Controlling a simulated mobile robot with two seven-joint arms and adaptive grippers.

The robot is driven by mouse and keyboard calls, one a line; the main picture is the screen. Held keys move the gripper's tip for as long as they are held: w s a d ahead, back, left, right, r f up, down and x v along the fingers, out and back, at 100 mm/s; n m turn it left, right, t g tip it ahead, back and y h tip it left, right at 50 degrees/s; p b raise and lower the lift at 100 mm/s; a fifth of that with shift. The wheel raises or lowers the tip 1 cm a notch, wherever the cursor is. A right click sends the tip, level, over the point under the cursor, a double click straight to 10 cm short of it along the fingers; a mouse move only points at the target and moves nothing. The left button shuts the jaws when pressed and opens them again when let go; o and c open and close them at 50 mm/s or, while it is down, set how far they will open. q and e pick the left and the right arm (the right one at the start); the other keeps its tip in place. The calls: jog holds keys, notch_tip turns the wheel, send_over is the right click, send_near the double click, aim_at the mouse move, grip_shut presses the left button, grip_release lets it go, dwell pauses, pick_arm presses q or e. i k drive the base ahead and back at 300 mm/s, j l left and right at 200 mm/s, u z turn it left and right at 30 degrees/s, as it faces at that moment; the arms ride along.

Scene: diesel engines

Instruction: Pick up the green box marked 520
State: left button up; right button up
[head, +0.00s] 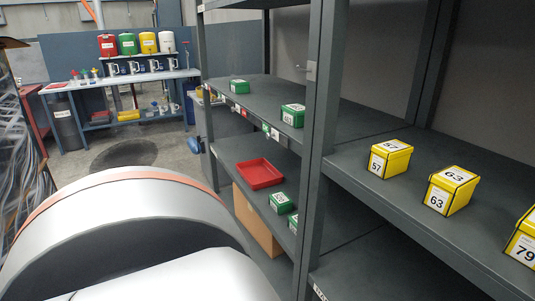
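Several green boxes stand on the grey shelving. On the upper shelf, one green box (239,87) is farther back at the left and another green box (292,116) is nearer, beside the upright post. On the lower shelf, one green box (280,203) is in front of the red tray and another green box (293,223) is partly hidden by the post. Their white labels are too small to read, so I cannot tell which is marked 520. Neither of my grippers is in view. A large rounded grey-white part of my own arm fills the lower left.
Yellow boxes marked 57 (390,160), 63 (451,190) and 79 (523,240) stand on the right shelf. A red tray (260,174) lies on the lower shelf, above a cardboard box (256,220). Shelf posts (320,120) divide the bays. A workbench (120,79) stands at the back left.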

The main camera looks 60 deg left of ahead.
aim_at(279, 202)
jog(key=j+u, duration=0.1)
jog(key=j, duration=1.25)
jog(key=j+u, duration=0.15)
jog(key=j, duration=0.55)
jog(key=i+j, duration=0.15)
jog(key=j, duration=0.5)
jog(key=j+u, duration=0.15)
jog(key=j, duration=0.55)
jog(key=i+j, duration=0.15)
jog(key=j, duration=0.5)
jog(key=j+u, duration=0.05)
